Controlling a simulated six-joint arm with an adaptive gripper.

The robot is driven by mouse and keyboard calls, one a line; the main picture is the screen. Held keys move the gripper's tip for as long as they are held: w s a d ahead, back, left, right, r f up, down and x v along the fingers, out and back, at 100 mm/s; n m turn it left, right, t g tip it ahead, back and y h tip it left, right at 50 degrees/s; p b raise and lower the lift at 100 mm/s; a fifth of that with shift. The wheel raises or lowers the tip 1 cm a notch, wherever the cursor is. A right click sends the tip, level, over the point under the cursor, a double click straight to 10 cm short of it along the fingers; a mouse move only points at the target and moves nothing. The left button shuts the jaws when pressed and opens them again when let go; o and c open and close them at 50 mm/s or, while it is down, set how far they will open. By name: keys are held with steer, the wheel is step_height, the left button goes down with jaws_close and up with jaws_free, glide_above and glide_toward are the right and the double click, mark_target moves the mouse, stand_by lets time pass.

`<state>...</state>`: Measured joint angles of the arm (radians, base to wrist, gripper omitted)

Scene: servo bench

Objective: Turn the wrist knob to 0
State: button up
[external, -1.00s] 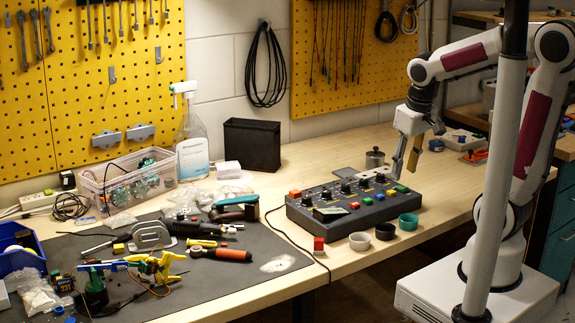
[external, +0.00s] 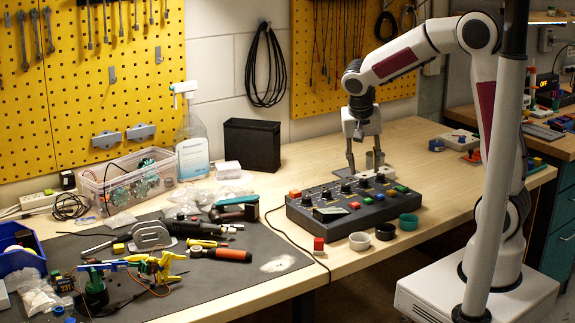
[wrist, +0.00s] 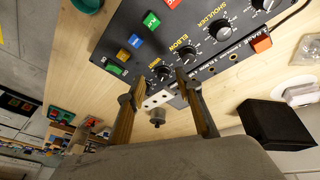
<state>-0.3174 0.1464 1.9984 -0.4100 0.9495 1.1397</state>
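The dark control box (external: 345,212) stands on the bench with a row of black knobs and coloured buttons. In the wrist view the knob by the "WRIST" label (wrist: 163,73) is the last of the row, beside the elbow knob (wrist: 189,55). Its pointer is too small to read. My gripper (external: 364,167) points down over the back edge of the box. In the wrist view my gripper (wrist: 157,89) is open and empty, its two fingers apart, with the wrist knob just beyond the gap between the tips. I cannot tell whether a finger touches the box.
A pale plate with holes (wrist: 158,99) lies behind the box, with a small metal cylinder (wrist: 157,118) close by. The bench right of the box is mostly clear.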

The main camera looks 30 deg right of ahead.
mark_target(364, 180)
steer(key=shift+w+d+r+m, duration=0.15)
steer(key=shift+w+r+m, duration=0.25)
steer(key=shift+m, duration=0.65)
steer(key=shift+w+d+r+m, duration=0.15)
steer(key=shift+w+r+m, duration=0.2)
steer(key=shift+m, duration=0.7)
steer(key=shift+d+f, duration=0.1)
steer(key=shift+f, duration=0.1)
steer(key=shift+x, duration=3.75)
steer(key=shift+w, duration=0.2)
jaws_close()
